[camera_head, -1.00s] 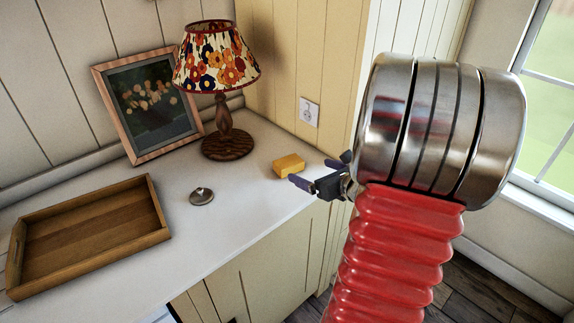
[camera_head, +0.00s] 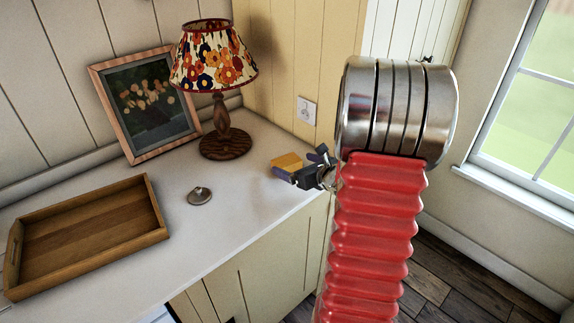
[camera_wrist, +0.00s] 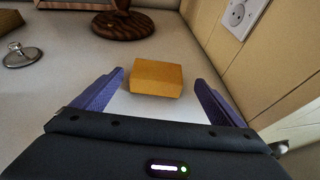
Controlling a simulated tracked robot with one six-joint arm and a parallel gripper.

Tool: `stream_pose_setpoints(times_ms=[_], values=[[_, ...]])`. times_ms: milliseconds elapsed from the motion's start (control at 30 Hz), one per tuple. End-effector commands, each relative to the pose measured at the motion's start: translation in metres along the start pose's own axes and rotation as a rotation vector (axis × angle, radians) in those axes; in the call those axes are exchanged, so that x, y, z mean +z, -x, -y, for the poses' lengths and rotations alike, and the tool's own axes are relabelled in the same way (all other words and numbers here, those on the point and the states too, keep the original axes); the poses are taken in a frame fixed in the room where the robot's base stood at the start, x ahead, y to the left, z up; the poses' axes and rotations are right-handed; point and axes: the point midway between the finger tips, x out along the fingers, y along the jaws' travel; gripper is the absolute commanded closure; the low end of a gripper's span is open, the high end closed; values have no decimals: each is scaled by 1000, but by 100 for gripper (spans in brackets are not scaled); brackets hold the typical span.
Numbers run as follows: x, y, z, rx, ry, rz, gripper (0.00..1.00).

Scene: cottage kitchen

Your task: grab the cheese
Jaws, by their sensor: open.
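The cheese (camera_head: 287,161) is a small yellow-orange block on the white counter, near its right end. In the wrist view the cheese (camera_wrist: 157,78) lies ahead, between the lines of my two purple fingers and a little beyond their tips. My gripper (camera_head: 300,165) is open and empty, low over the counter at the near right side of the cheese. It also shows in the wrist view (camera_wrist: 160,80), with the fingers spread wider than the block. In the head view the gripper hides part of the cheese.
A lamp (camera_head: 213,66) with a floral shade and a framed picture (camera_head: 148,104) stand behind. A wooden tray (camera_head: 157,212) and a small metal object (camera_head: 199,195) are to the left. A wall socket (camera_head: 307,110) is on the right-hand panel. The counter around the cheese is clear.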

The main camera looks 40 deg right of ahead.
Motion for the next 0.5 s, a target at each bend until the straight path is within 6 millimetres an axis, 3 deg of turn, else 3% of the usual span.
stream_pose_setpoints(times_ms=[333, 500], values=[[0, -2, 0, 0, 1, 0, 8], [1, -15, -3, 2, 1, 0, 8]])
